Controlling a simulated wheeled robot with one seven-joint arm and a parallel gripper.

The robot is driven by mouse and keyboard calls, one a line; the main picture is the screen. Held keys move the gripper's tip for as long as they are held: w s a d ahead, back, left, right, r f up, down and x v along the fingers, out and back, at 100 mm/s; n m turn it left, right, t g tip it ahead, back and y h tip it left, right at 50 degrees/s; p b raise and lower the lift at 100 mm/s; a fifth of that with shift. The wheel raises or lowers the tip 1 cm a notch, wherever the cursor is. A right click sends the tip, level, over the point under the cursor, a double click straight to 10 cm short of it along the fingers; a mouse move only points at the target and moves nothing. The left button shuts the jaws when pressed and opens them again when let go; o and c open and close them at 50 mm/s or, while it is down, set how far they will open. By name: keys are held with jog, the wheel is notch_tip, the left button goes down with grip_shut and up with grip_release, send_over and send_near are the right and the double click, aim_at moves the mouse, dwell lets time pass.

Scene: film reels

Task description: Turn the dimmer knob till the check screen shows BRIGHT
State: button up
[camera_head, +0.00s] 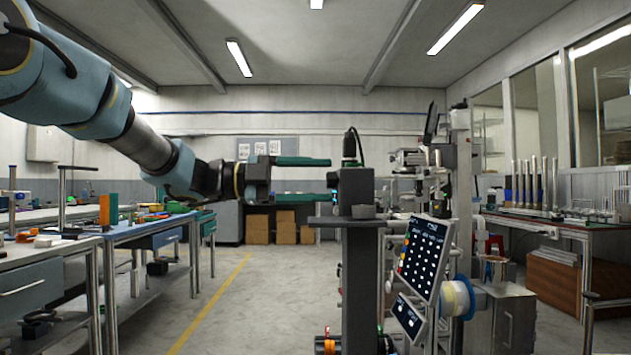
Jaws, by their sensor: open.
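The fingertips point right, at or close to a dark upright unit (356,185) on a dark column. I cannot tell whether they touch it. A small blue-green glow shows at the unit's left side. I cannot make out the dimmer knob; it may be hidden there. A large tilted screen (423,262) shows rows of pale squares, and a smaller screen (407,316) sits below it. I cannot tell which is the check screen; their text is too small to read.
A blue-edged workbench (150,230) with parts on it stands at the left. A bench with upright rods (590,224) stands at the right. A white spool (457,298) sits beside the large screen. Cardboard boxes (286,227) stand at the back. The floor left of the column is clear.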

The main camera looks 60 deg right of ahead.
jog(key=v, duration=1)
jog(key=shift+w+a, duration=0.25)
jog(key=shift+w, duration=0.05)
